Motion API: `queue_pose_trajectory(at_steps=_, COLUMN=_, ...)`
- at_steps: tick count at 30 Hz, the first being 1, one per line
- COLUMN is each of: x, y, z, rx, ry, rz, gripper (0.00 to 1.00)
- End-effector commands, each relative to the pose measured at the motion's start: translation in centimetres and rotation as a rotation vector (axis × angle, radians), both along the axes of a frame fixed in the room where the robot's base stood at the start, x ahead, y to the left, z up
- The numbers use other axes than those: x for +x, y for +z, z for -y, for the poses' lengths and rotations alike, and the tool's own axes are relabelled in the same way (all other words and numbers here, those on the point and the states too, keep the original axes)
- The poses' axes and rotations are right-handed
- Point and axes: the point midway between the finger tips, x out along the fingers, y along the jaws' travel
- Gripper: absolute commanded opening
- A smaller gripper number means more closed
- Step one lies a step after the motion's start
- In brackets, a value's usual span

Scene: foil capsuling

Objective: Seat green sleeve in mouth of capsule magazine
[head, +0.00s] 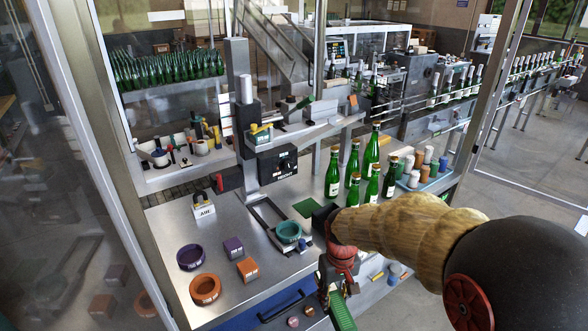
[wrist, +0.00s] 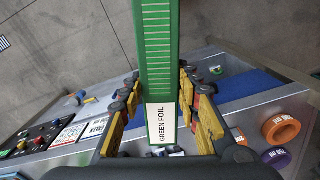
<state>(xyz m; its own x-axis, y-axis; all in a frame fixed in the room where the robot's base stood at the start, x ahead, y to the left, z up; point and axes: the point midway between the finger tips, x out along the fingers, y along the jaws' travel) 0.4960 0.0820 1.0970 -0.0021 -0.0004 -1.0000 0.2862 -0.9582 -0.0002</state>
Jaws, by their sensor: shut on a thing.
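A long green sleeve (wrist: 159,60) with pale cross lines and a white "GREEN FOIL" label runs between the yellow fingers of my gripper (wrist: 158,92) in the wrist view. My gripper (head: 337,284) is shut on it. A dark upright unit (head: 246,122) with a white cylinder on top stands on the column at the back of the table. I cannot tell for certain whether it is the capsule magazine, and no mouth is clear.
A teal ring (head: 289,231), purple ring (head: 190,257) and orange ring (head: 205,289) are on the steel table (head: 175,222), with purple (head: 233,248) and orange blocks (head: 248,269). Green bottles (head: 352,170) stand behind the gripper. A glass panel edges the left side.

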Motion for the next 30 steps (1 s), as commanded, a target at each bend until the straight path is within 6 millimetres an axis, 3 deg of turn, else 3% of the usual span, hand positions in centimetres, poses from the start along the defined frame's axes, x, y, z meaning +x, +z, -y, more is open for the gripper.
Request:
queue_pose_trajectory(at_steps=6, x=4.3, y=-8.4, z=2.9, rx=-0.001, ry=-0.17, rz=-0.006, gripper=0.02)
queue_pose_trajectory(at_steps=12, x=5.3, y=-16.6, z=6.3, rx=-0.001, ry=-0.256, rz=-0.005, gripper=0.02)
queue_pose_trajectory(at_steps=18, x=4.6, y=-19.9, z=8.0, rx=-0.001, ry=-0.287, rz=0.0, gripper=0.02)
queue_pose_trajectory(at_steps=26, x=4.5, y=-20.4, z=8.2, rx=-0.001, ry=-0.291, rz=0.0, gripper=0.02)
queue_pose_trajectory(at_steps=30, x=3.8, y=-24.1, z=8.2, rx=-0.002, ry=-0.291, rz=-0.007, gripper=0.02)
